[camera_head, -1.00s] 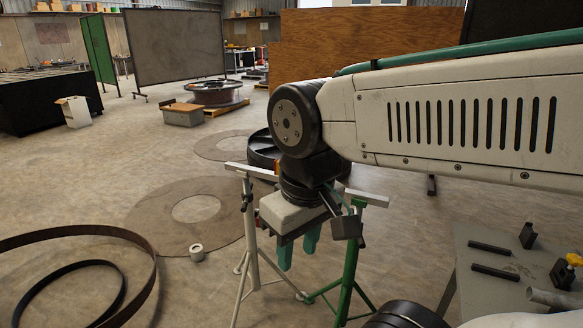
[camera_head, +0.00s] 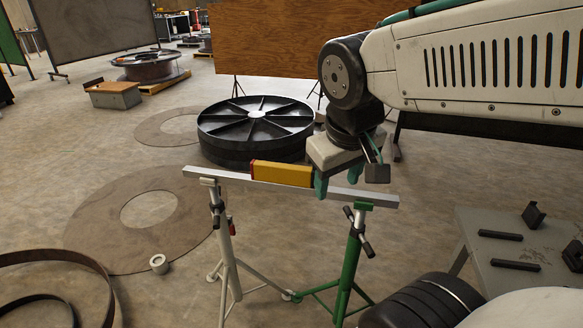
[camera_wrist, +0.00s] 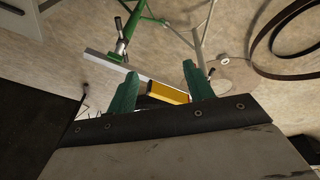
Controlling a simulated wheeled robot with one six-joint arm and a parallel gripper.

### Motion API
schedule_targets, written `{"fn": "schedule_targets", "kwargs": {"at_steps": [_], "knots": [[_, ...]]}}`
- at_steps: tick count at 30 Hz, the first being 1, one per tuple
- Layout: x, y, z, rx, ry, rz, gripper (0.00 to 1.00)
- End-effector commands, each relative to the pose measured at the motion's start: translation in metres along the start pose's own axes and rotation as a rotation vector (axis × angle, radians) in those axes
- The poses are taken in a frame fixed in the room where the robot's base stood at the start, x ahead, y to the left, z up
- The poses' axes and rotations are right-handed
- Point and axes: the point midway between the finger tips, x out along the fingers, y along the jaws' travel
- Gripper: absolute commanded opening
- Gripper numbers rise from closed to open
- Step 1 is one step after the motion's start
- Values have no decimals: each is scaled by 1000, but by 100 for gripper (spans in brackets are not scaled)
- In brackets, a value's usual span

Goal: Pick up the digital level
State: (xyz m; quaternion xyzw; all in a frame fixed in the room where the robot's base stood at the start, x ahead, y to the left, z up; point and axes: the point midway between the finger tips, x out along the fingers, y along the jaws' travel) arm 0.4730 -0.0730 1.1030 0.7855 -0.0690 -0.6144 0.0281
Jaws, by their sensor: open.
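The digital level is a yellow bar with a red end (camera_head: 282,174). It lies along a pale steel beam (camera_head: 228,178) carried by two stands. My gripper (camera_head: 336,181) has teal fingers and hangs by the beam, just right of the level in the head view. In the wrist view the level (camera_wrist: 168,92) shows between the two open fingers of my gripper (camera_wrist: 160,88), beyond a dark edge of the wrist. The jaws hold nothing. I cannot tell the exact gap between fingers and level.
A grey stand (camera_head: 222,225) and a green stand (camera_head: 352,265) hold up the beam. A large black spoked reel (camera_head: 256,125) lies behind it. A grey table (camera_head: 525,250) with metal pieces is at the right. Flat rings lie on the floor at the left.

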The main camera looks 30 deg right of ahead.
Motion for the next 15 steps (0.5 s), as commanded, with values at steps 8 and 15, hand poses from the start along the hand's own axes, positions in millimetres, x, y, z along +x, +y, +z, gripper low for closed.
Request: {"fn": "schedule_targets", "kwargs": {"at_steps": [8, 15], "knots": [[43, 96, -174, -95, 418, 270, 52], [108, 116, -272, -367, 713, 127, 52]]}}
